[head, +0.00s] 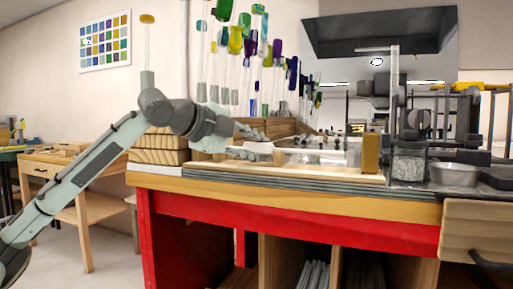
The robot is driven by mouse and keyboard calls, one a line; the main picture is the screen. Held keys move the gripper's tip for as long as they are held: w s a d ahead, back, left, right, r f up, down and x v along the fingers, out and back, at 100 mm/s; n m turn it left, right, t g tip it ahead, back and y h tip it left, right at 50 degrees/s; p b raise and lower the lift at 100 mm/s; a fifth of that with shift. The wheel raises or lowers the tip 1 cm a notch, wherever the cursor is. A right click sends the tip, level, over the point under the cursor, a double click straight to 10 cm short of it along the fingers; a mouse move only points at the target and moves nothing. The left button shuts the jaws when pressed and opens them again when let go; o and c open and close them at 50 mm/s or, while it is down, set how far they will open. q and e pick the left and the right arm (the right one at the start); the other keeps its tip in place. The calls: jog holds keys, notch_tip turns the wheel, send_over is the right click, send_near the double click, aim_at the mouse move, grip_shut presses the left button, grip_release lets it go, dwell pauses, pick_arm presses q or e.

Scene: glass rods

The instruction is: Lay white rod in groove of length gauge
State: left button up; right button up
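My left gripper (252,133) reaches in from the left over the back-left part of the workbench. It is small and seen from the side, so I cannot tell whether it is open or shut. A long pale wooden piece (300,174) lies along the bench's front; it may be the length gauge, but I cannot make out a groove. I cannot pick out the white rod for certain. My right gripper is not in view.
The red-framed workbench (290,202) is crowded at the right with dark metal equipment and a metal bowl (454,174). Stacked wooden blocks (158,149) stand at its left end. A brass-coloured block (371,154) stands mid-bench. Coloured glass pieces (235,40) hang behind.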

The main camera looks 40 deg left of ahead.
pick_arm(q)
jog(key=o, duration=0.5)
jog(key=shift+v, duration=1.1)
jog(key=shift+s+d+r, duration=0.1)
jog(key=shift+s+r, duration=0.2)
jog(key=shift+s, duration=0.25)
jog(key=shift+v, duration=2.1)
